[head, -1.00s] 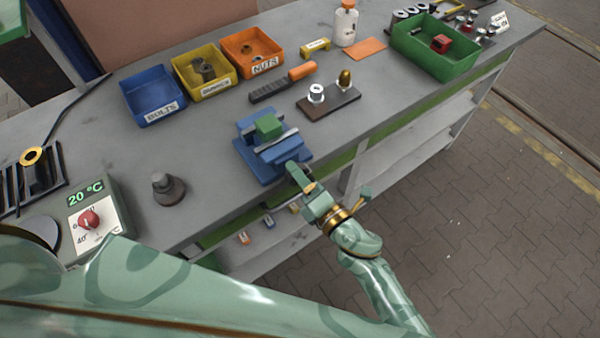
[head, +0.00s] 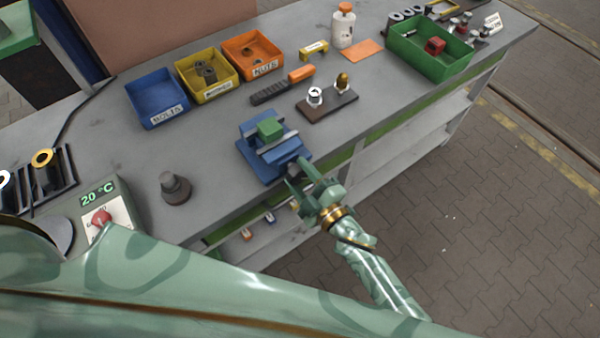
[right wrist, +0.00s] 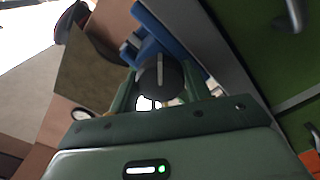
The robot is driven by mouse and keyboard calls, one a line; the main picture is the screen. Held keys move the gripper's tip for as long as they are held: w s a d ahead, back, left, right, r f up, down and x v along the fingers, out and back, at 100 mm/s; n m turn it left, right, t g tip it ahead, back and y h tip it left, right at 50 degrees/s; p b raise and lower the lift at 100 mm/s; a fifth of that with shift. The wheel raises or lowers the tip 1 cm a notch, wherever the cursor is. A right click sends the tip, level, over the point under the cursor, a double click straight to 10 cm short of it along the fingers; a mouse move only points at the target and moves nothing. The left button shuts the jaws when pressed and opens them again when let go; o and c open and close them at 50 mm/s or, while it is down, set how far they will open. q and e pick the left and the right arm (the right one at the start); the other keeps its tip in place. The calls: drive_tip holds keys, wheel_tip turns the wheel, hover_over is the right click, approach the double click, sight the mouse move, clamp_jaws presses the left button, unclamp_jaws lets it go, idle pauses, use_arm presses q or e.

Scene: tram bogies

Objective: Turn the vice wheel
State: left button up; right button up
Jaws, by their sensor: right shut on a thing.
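The blue vice (head: 257,165) stands at the front edge of the grey bench, with a green block (head: 269,128) between its jaws. The vice also shows in the right wrist view (right wrist: 158,35). Its dark round wheel (right wrist: 160,78) with a pale line lies between the two fingers of my right gripper (right wrist: 155,88), which is shut on it. In the head view my right gripper (head: 302,179) is at the vice's front, just off the bench edge, and mostly hides the wheel. My left gripper is not in view.
Behind the vice are an orange-handled tool (head: 300,75) and a dark block with two fittings (head: 328,105). Blue (head: 157,98), yellow (head: 207,74) and orange (head: 252,56) bins stand farther back. A dark weight-like object (head: 175,188) stands left of the vice.

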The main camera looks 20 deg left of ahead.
drive_tip(key=shift+m+p, duration=0.35)
drive_tip(key=shift+m, duration=1.05)
drive_tip(key=shift+f, duration=0.1)
drive_tip(key=o, duration=1)
drive_tip(key=p+v, duration=0.1)
drive_tip(key=v, duration=1.5)
drive_tip(key=shift+s+d+p, duration=0.15)
drive_tip(key=shift+p, duration=0.15)
drive_tip(key=shift+m, duration=0.3)
